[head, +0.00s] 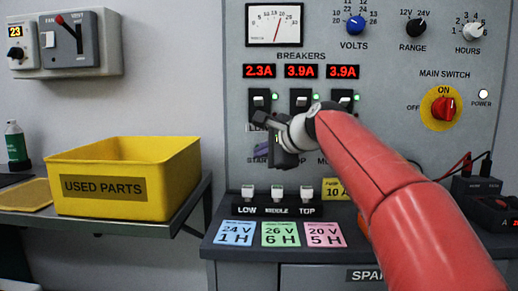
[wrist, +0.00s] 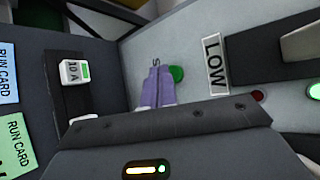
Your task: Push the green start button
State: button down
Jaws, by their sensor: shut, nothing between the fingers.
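The green start button (wrist: 176,74) is a round green disc on the grey panel in the wrist view. It is partly hidden behind the purple fingers of my gripper (wrist: 155,70). The fingers are shut and empty. Their tips are just beside the button in the picture; I cannot tell if they touch it or the panel. In the head view my gripper (head: 260,151) is in front of the lower left of the panel, over the partly covered START label (head: 256,160). The button itself is hidden there.
Breakers (head: 300,100) and red displays are above my gripper. Below are white fuses (head: 277,191) in a holder and coloured run cards (head: 280,234) on the ledge. The red main switch (head: 443,108) points to ON. A yellow used parts bin (head: 104,197) stands left.

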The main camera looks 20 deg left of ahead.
jog(key=shift+w+a+p, duration=0.1)
jog(key=shift+w+p, duration=0.4)
jog(key=shift+w, duration=0.05)
dwell(0.7)
dwell(0.3)
jog(key=shift+s+d+b, duration=0.2)
jog(key=shift+s+b, duration=0.2)
jog(key=shift+s, duration=0.4)
jog(key=shift+s+d+b, duration=0.2)
jog(key=shift+s+b, duration=0.15)
jog(key=shift+s, duration=0.45)
jog(key=shift+s+d+b, duration=0.2)
jog(key=shift+s+b, duration=0.15)
jog(key=shift+s, duration=0.5)
jog(key=shift+s+d+b, duration=0.2)
jog(key=shift+s+b, duration=0.15)
jog(key=shift+s, duration=0.45)
